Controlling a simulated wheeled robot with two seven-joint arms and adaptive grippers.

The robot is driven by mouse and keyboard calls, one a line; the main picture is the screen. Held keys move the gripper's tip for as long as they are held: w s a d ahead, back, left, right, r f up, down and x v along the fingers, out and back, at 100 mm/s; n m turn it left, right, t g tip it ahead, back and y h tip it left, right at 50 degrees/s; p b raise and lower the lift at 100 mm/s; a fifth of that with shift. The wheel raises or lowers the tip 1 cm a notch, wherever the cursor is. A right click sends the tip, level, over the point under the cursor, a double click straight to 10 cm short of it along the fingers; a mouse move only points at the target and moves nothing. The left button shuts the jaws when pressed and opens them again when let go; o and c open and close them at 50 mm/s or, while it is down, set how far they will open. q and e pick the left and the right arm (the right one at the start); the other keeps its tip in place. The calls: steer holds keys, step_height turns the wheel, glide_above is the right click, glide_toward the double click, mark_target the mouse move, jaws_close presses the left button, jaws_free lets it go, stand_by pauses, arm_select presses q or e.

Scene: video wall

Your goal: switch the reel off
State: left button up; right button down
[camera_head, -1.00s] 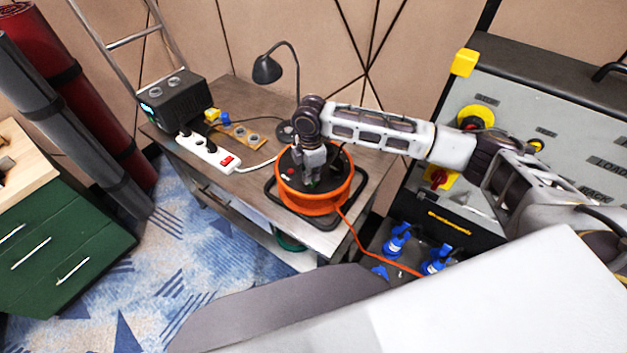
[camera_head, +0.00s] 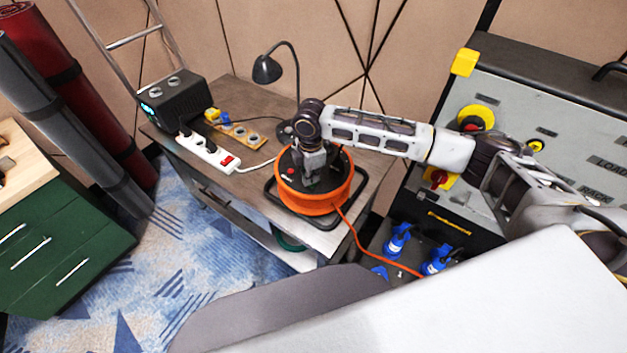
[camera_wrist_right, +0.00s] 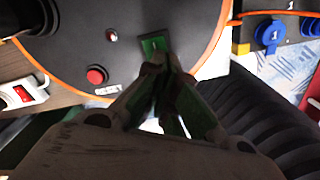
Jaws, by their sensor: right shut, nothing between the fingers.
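The orange cable reel (camera_head: 314,197) with a black top stands on the wooden bench, and its orange cable runs off to the right. In the right wrist view the reel's black face (camera_wrist_right: 130,55) carries a green rocker switch (camera_wrist_right: 154,44), a red button (camera_wrist_right: 96,75) and a small red light (camera_wrist_right: 111,35). My right gripper (camera_head: 312,180) is over the reel's top, pointing down. In the right wrist view the closed fingertips (camera_wrist_right: 162,60) are at the lower edge of the green switch; contact cannot be told. My left gripper is not in view.
A white power strip (camera_head: 208,155) with a red switch, a black power unit (camera_head: 175,100) and a desk lamp (camera_head: 268,69) share the bench (camera_head: 240,97). A grey panel cabinet (camera_head: 540,105) and blue plugs (camera_head: 398,240) are at right.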

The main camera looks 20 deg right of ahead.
steer(key=shift+s+f, duration=0.1)
steer(key=shift+f, duration=0.65)
stand_by(0.8)
steer(key=shift+r+p, duration=2.5)
steer(key=shift+p, duration=0.35)
steer(key=shift+r, duration=1.05)
steer(key=shift+f, duration=0.1)
